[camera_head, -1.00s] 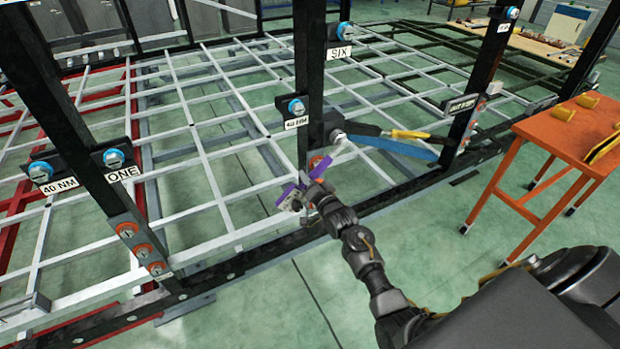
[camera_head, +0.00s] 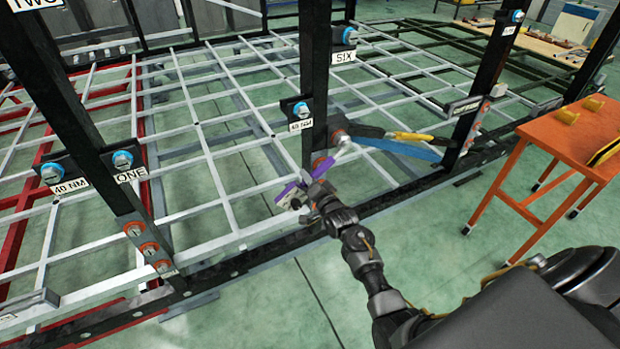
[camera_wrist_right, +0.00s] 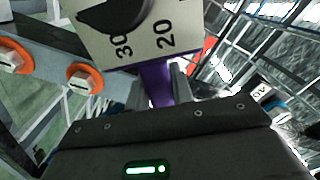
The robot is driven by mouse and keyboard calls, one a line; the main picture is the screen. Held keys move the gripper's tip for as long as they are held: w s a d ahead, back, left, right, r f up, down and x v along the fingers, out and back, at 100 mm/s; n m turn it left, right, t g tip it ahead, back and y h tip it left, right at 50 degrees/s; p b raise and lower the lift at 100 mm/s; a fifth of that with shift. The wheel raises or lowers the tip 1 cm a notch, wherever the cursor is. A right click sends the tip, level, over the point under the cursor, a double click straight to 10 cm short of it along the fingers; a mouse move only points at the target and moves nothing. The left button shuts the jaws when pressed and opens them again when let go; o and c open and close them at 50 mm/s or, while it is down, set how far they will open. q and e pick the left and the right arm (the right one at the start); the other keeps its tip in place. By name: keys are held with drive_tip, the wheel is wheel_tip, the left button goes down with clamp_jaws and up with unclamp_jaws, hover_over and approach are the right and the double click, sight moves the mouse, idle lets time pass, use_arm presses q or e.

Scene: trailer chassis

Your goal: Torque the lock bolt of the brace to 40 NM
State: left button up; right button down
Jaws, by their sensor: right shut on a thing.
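My right gripper (camera_head: 305,195) is shut on the purple handle (camera_wrist_right: 157,82) of a tool with a pale dial plate (camera_wrist_right: 140,42) marked 30 and 20 and a black knob. In the head view it is low beside the black post labelled SIX (camera_head: 316,90). The post carries a blue-headed bolt (camera_head: 301,110) above a 40 NM label (camera_head: 300,126). Lower down, an orange-ringed bolt (camera_head: 319,163) shows close to the gripper. A blue bar (camera_head: 400,149) with a yellow-and-black handle (camera_head: 409,137) runs right from the post. Which bolt is the brace's lock bolt, I cannot tell. My left gripper is not in view.
The post labelled ONE (camera_head: 132,175) has blue bolts and orange-ringed bolts (camera_head: 149,249). A white and red frame lattice (camera_head: 215,165) lies behind the dark lower rail (camera_head: 250,258). An orange table (camera_head: 570,135) stands at right. Green floor at the front is clear.

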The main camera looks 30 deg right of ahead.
drive_tip(key=shift+d+f, duration=0.2)
drive_tip(key=shift+d, duration=0.05)
